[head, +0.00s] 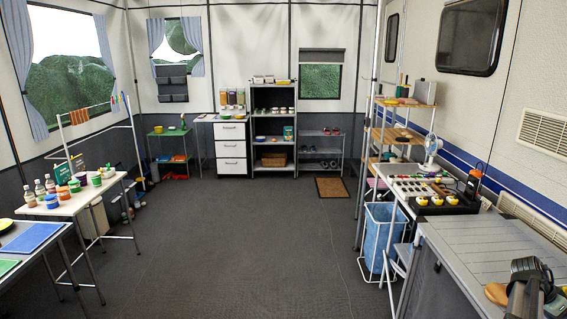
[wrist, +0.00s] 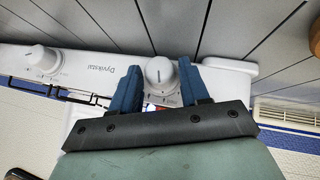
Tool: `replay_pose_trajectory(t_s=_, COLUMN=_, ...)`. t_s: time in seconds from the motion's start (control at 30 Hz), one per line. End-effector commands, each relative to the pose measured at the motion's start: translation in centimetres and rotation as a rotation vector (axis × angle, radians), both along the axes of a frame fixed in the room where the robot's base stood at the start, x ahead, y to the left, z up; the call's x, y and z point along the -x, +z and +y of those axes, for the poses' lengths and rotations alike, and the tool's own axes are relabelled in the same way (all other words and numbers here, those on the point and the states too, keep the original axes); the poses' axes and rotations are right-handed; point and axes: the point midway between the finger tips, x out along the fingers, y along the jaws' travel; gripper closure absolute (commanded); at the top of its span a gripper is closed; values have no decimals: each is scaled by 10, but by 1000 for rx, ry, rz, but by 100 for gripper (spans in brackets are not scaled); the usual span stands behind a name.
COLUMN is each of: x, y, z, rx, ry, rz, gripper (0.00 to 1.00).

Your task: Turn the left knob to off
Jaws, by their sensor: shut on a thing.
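In the wrist view, a white panel (wrist: 75,62) marked "Dyvikstal" carries two round white knobs. One knob (wrist: 158,72) is near the middle of the picture, with a grey mark on its face. The other knob (wrist: 38,57) is at the left, apart from my gripper. My gripper (wrist: 160,80) has its two blue fingers on either side of the middle knob and is shut on it. The fingers and the dark gripper bar hide the lower part of the panel. I cannot make out the knobs in the head view.
Grey planks (wrist: 215,25) lie right above the panel in the wrist view. A vent (wrist: 283,112) is on the wall to the right. In the head view, the grey plank top (head: 480,245) stands at the right, and the middle floor (head: 250,240) is clear.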

Motion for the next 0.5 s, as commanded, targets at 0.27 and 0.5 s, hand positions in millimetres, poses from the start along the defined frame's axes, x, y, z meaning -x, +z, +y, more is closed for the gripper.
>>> replay_pose_trajectory(t_s=0.27, x=3, y=0, z=1, rx=-1, ry=0, rz=-32, gripper=77)
replay_pose_trajectory(t_s=0.5, x=6, y=0, z=1, rx=-1, ry=0, rz=-206, gripper=77)
